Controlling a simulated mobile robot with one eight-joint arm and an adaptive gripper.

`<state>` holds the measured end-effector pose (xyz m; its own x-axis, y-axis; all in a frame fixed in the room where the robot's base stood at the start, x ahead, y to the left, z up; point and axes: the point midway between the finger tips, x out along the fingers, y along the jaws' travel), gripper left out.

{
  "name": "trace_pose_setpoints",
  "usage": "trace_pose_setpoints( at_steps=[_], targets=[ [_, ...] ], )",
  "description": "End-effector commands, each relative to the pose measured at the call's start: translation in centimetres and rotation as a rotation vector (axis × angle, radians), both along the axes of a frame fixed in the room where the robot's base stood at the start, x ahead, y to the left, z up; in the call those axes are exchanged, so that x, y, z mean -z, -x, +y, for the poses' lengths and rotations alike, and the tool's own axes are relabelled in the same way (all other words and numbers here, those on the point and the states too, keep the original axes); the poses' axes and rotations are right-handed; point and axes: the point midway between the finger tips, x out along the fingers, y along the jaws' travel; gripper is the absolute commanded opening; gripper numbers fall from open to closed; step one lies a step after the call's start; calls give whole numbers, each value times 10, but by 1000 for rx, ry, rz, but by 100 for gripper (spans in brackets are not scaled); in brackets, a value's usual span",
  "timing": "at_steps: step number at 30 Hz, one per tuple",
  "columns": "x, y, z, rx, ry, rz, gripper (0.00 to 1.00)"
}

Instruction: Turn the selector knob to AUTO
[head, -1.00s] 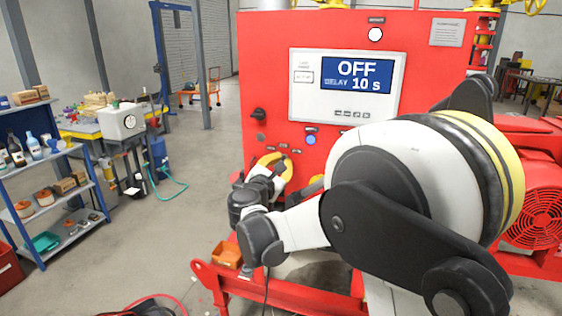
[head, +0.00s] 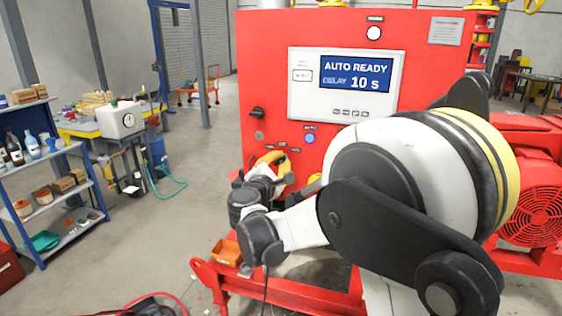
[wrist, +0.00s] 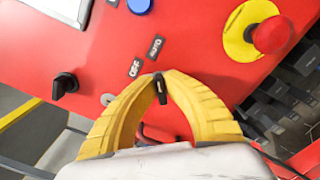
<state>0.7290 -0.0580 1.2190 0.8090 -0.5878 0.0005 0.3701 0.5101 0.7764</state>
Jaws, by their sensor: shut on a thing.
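The selector knob (wrist: 160,86) is a small black lever on the red panel (wrist: 150,40). In the wrist view, the yellow fingertips of my gripper (wrist: 159,84) are shut on it. In the head view, my gripper (head: 275,172) is at the lower part of the panel and hides the knob. The display (head: 356,75) reads AUTO READY, DELAY 10 s.
A red emergency button on a yellow disc (wrist: 268,34) is right of my gripper. Another black rotary switch (wrist: 65,84) is at left. A blue button (head: 309,139) sits above my gripper. An orange bin (head: 226,251) stands on the skid's red frame.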

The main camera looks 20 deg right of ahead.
Motion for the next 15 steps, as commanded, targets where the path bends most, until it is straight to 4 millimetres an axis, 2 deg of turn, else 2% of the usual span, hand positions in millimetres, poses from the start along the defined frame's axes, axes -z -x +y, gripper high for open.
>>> trace_pose_setpoints(
  at_steps=[6, 9, 15],
  targets=[
    [0, 0, 0, -1, 1, 0, 0],
    [0, 0, 0, 0, 1, 1, 32],
    [0, 0, 0, 0, 1, 1, 32]
  ],
)
